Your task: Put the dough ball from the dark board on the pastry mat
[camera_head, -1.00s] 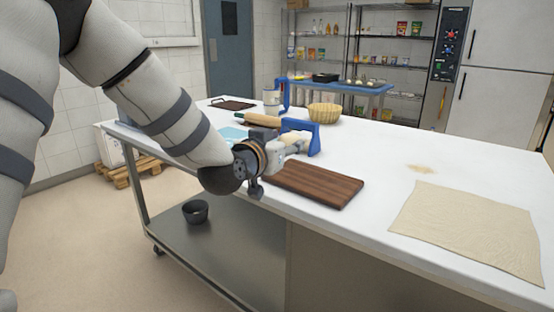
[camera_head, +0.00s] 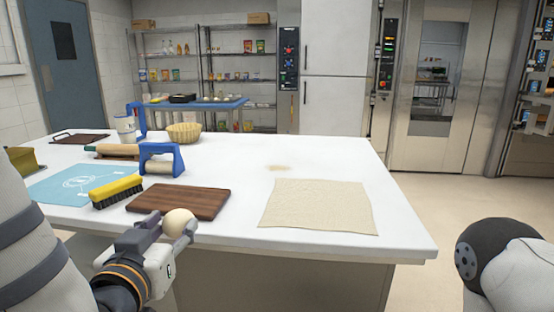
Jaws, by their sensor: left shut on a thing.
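My left gripper (camera_head: 176,228) is shut on a pale, round dough ball (camera_head: 180,221), holding it in front of the dark wooden board (camera_head: 185,201). The part of the board in view is bare; the ball overlaps its front edge in the picture. A light-blue mat with a white print (camera_head: 52,191), which looks like the pastry mat, lies flat on the white table at the left, beyond a brush. A beige cloth (camera_head: 318,207) lies flat to the right of the board. Of my right arm only a part shows at the lower right; its gripper is out of view.
A yellow brush with dark bristles (camera_head: 117,190) lies between the blue mat and the board.

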